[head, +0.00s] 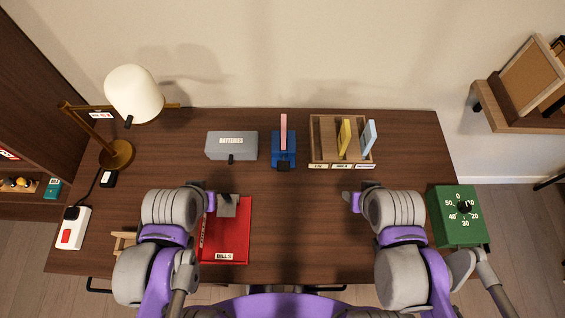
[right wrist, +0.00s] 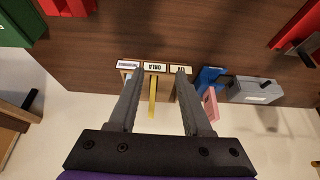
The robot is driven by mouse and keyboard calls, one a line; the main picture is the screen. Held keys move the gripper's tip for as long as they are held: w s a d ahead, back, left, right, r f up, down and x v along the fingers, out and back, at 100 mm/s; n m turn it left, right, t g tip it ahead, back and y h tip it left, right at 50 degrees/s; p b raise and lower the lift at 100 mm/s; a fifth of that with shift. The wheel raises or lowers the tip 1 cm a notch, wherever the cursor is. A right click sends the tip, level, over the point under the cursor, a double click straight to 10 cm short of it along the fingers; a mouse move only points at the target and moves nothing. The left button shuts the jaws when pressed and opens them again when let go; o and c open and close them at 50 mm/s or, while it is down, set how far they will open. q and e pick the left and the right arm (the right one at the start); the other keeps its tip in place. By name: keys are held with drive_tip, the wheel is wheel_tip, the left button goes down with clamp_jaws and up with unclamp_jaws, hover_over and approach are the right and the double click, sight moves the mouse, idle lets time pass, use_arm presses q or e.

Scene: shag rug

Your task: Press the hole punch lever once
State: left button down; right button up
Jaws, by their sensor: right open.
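A blue device (head: 284,158) with a pink upright piece (head: 284,130) and a dark part at its front stands at the back middle of the desk. It looks like the hole punch, but I cannot tell for sure. It also shows in the right wrist view (right wrist: 209,78), right of the fingers.
A grey BATTERIES box (head: 231,146) stands left of the blue device, a wooden sorter (head: 325,157) right of it. A green timer (head: 458,218) is at right, a lamp (head: 134,95) at left. The desk middle is clear.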

clamp_jaws()
idle(1.8)
